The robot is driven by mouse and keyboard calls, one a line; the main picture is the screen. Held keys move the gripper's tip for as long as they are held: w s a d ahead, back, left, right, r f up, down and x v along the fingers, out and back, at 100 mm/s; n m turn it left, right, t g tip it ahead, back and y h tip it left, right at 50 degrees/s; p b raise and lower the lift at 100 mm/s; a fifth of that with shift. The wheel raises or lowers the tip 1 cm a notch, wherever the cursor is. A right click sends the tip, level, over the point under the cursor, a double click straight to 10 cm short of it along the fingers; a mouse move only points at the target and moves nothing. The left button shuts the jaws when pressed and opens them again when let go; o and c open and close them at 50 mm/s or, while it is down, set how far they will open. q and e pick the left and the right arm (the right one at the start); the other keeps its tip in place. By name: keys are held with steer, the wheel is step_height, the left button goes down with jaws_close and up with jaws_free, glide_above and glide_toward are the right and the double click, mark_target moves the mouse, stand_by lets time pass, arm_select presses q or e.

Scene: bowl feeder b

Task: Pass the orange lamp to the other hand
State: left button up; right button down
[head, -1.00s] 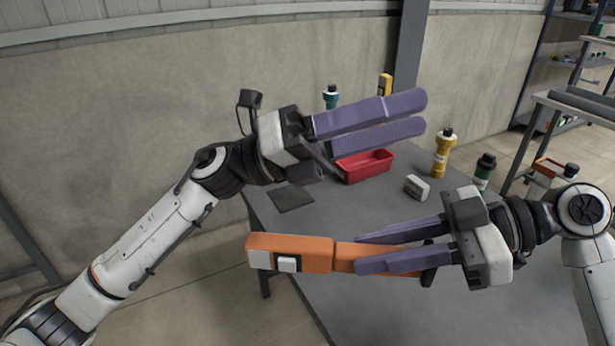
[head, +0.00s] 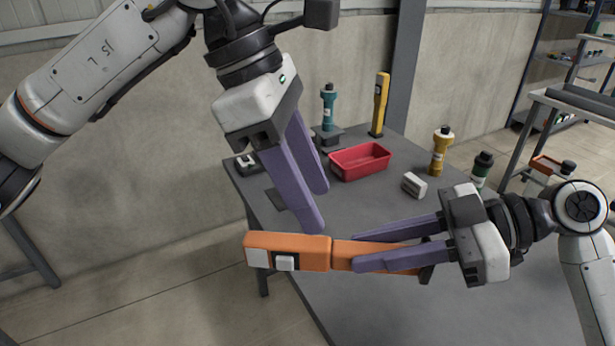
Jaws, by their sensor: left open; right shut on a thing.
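The orange lamp (head: 300,252) lies level above the near left part of the table, a long orange bar with a light square and a switch at its left end. My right gripper (head: 372,249) is shut on its right part, fingers pointing left. My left gripper (head: 318,210) is open and empty. Its purple fingers point down, just above and behind the lamp's left half. I cannot tell whether the nearer fingertip touches the lamp.
A grey table (head: 400,315) carries a red tray (head: 361,163), a teal lamp (head: 328,110), a yellow-orange upright lamp (head: 380,104), a yellow bottle-shaped lamp (head: 440,150), a dark green one (head: 482,168) and a small white box (head: 414,185). The table's near right part is clear.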

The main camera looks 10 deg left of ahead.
mark_target(338, 246)
arm_select(q)
steer(key=x, duration=1)
steer(key=shift+d+f, duration=0.15)
steer(key=shift+d, duration=0.05)
steer(key=shift+c, duration=0.4)
steer(key=c, duration=1.1)
jaws_close()
arm_select(e)
steer(key=c, duration=1.4)
jaws_free()
steer(key=shift+d, duration=0.1)
steer(key=v, duration=1.2)
steer(key=shift+r, duration=0.1)
